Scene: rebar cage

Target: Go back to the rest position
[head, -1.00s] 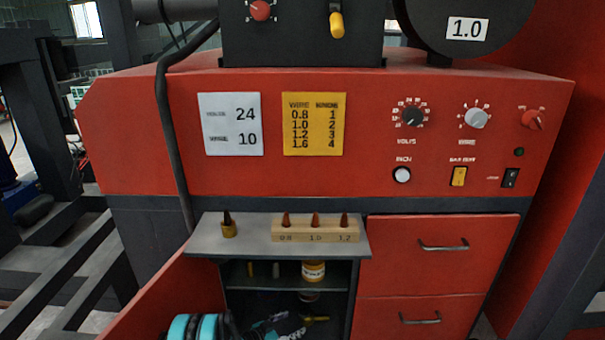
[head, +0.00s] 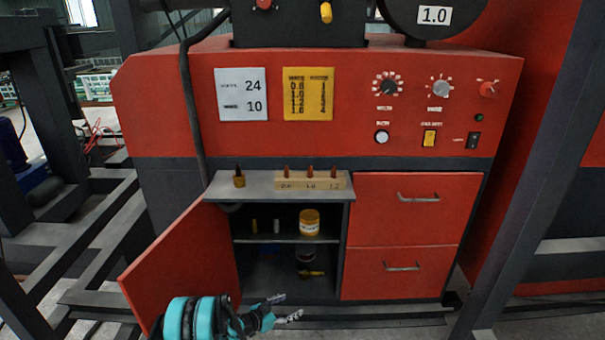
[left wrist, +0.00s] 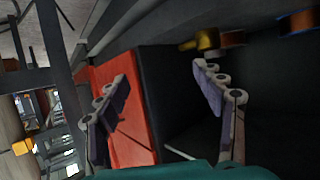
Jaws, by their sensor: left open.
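My left gripper (head: 284,308) is low in the head view, in front of the open cabinet's lower compartment and beside its open red door (head: 185,268). In the left wrist view its two fingers (left wrist: 165,100) are spread apart with nothing between them. The cabinet's dark inside and the red door show behind the fingers there. My right gripper is not in either view.
The red welding machine (head: 350,110) stands ahead. Its shelf (head: 210,187) bears a wooden block (head: 305,181) with three copper tips and a brass piece (head: 239,178). A yellow jar (head: 309,222) stands inside the cabinet. Two shut drawers (head: 400,220) are at right.

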